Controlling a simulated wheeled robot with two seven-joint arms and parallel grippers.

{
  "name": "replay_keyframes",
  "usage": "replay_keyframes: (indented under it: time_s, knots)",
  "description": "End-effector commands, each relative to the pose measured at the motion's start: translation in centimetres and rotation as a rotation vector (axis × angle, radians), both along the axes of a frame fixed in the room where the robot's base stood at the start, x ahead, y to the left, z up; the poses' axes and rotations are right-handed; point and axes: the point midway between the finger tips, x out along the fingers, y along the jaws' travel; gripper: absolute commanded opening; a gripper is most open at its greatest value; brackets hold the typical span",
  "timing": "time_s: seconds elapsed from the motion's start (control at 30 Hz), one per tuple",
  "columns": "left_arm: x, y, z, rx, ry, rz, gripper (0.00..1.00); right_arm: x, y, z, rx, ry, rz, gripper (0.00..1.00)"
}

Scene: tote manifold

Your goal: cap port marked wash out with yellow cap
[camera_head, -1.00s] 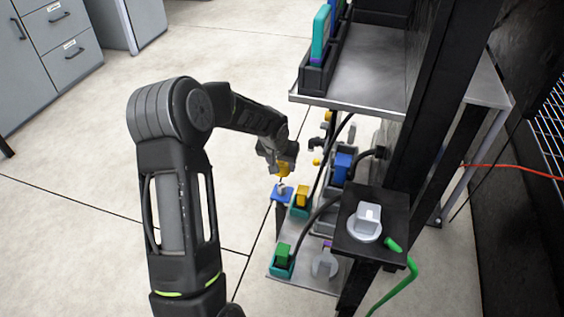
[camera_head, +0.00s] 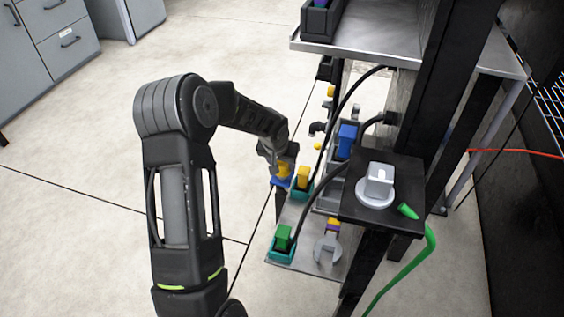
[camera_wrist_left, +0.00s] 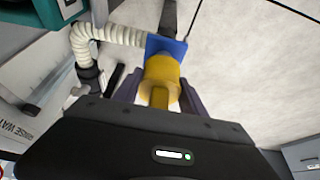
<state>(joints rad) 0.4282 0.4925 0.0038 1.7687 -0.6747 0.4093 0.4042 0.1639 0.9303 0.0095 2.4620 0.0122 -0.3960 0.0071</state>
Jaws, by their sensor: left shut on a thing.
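My left gripper (camera_head: 280,163) is shut on the yellow cap (camera_head: 282,171), which also shows between the fingers in the left wrist view (camera_wrist_left: 161,78). The cap is at a blue square plate (camera_head: 279,182) at the left edge of the lower shelf. In the left wrist view the blue plate (camera_wrist_left: 176,46) is right behind the cap, with a white ribbed hose (camera_wrist_left: 110,34) beside it. The port itself is hidden behind the cap, and I cannot tell how far the cap is seated. My right gripper is not in view.
Teal holders with a yellow block (camera_head: 303,176) and a green block (camera_head: 283,236) stand close right of the gripper. A black cable (camera_head: 330,178) and the upper shelf (camera_head: 370,55) are near. A grey knob (camera_head: 378,182) sits on a black box. Floor at left is clear.

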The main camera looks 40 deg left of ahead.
Motion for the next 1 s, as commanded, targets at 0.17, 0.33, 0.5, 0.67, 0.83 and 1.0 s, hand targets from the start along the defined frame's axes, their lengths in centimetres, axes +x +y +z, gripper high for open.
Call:
replay_keyframes:
  time_s: [0.17, 0.33, 0.5, 0.67, 0.83, 1.0]
  knots:
    - [0.0, 0.0, -1.6, 0.000, 0.000, 0.000, 0.03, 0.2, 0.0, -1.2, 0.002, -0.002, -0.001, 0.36]
    - [0.0, 0.0, -2.2, 0.001, 0.000, 0.000, 0.03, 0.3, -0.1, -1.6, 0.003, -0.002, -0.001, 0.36]
    - [0.0, 0.0, -2.4, 0.001, 0.000, 0.000, 0.03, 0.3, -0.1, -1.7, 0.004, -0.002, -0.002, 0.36]
    - [0.0, 0.0, -2.4, 0.001, 0.000, 0.000, 0.03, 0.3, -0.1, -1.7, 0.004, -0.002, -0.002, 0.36]
    - [0.0, 0.0, -2.4, 0.000, 0.000, 0.000, 0.53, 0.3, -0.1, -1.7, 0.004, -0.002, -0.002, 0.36]
    - [0.0, 0.0, -2.4, 0.000, 0.000, 0.000, 0.67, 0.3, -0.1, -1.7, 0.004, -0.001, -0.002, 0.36]
